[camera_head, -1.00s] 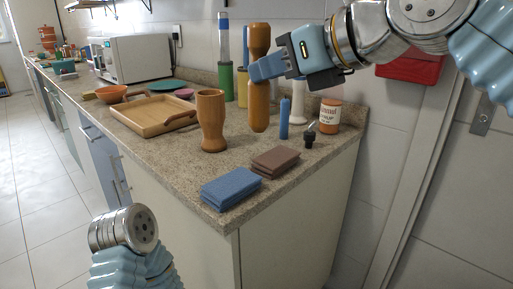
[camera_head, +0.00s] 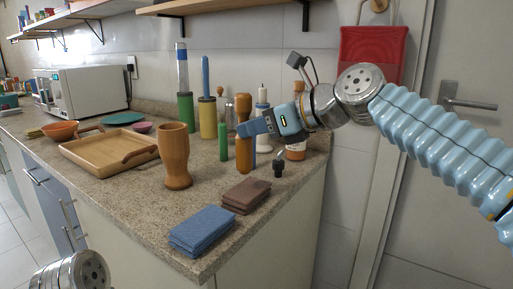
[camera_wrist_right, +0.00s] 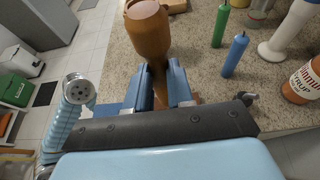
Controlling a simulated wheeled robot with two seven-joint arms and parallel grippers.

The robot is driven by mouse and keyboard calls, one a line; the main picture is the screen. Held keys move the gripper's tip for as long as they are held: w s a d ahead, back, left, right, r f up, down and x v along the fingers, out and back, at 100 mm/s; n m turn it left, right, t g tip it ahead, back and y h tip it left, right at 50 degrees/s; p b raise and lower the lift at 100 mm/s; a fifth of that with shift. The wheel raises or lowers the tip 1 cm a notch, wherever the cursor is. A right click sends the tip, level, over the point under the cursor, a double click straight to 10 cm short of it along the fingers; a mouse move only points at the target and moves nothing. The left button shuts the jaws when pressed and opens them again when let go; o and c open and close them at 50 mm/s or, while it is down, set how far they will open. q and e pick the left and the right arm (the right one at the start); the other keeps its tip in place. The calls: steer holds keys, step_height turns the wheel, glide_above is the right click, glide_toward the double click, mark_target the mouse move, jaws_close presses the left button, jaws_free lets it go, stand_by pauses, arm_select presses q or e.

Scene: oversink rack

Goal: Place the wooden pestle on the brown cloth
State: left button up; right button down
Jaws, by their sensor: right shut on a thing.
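The wooden pestle (camera_head: 243,154) is orange-brown and roughly upright above the counter behind the brown cloth. My right gripper (camera_head: 257,127) is shut around its middle. In the right wrist view, the pestle's thick end (camera_wrist_right: 148,32) rises between the fingers of my right gripper (camera_wrist_right: 162,86). Whether its lower end touches the counter is unclear. The folded brown cloth (camera_head: 246,195) lies flat near the counter's front edge, with nothing on it; the gripper mostly hides that area in the wrist view. My left arm shows only at the bottom left, its gripper out of view.
A folded blue cloth (camera_head: 203,231) lies in front of the brown cloth. A wooden vase (camera_head: 175,158) and a tray (camera_head: 108,150) stand to the left.

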steer(key=f, duration=0.1)
steer(key=f+b, duration=0.1)
steer(key=f, duration=0.2)
steer(key=shift+w+d, duration=0.15)
steer(key=shift+w, duration=0.2)
steer(key=shift+f+b, duration=0.15)
steer(key=shift+b, duration=0.15)
steer(key=c, duration=1)
jaws_free()
